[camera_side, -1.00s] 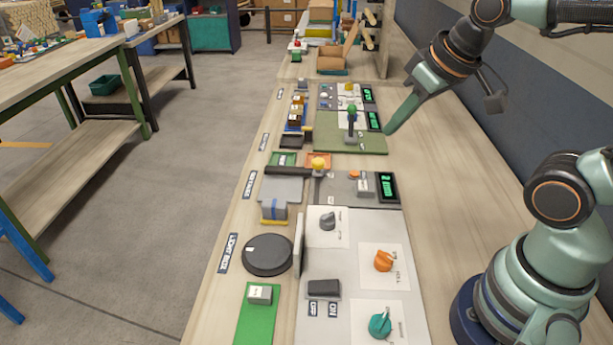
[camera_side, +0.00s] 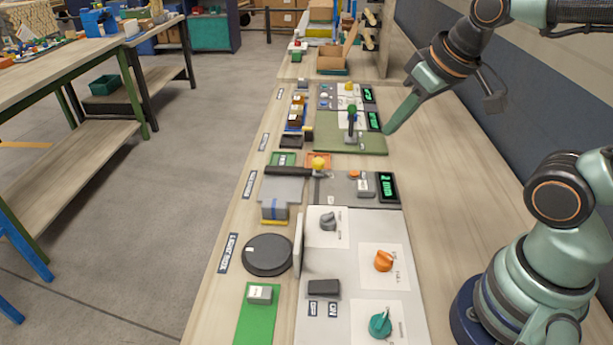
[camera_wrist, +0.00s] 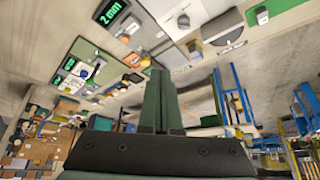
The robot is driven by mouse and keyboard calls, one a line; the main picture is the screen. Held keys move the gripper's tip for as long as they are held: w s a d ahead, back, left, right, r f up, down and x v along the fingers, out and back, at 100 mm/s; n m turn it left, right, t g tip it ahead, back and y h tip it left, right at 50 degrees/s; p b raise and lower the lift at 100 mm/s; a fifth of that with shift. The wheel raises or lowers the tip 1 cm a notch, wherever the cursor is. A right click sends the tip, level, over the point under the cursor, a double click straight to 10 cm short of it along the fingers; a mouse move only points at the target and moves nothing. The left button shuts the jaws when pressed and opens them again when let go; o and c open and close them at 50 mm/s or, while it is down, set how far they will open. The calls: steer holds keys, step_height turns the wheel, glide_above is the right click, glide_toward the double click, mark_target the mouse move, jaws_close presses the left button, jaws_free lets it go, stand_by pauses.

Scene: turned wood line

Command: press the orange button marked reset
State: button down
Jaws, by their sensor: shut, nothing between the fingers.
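I cannot read the word "reset" there. My gripper (camera_side: 390,130) is shut and empty, held to the right of the green mat and farther back than the button. It does not touch the button.
A larger orange knob (camera_side: 384,261), a grey knob (camera_side: 328,220) and a teal knob (camera_side: 380,323) stand on white plates nearer the front. Bare bench lies right of the panels.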

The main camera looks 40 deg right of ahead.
steer(key=w+d+f+m+t, duration=0.1)
steer(key=w+d+f+m, duration=0.35)
steer(key=w, duration=0.45)
steer(key=m+t+h, duration=0.2)
steer(key=m, duration=0.5)
glide_above(356, 175)
step_height(356, 175, down, 8)
steer(key=shift+s, duration=0.1)
steer(key=shift+f, duration=0.15)
steer(key=shift+f, duration=4.3)
steer(key=shift+f, duration=0.1)
steer(key=shift+f, duration=0.3)
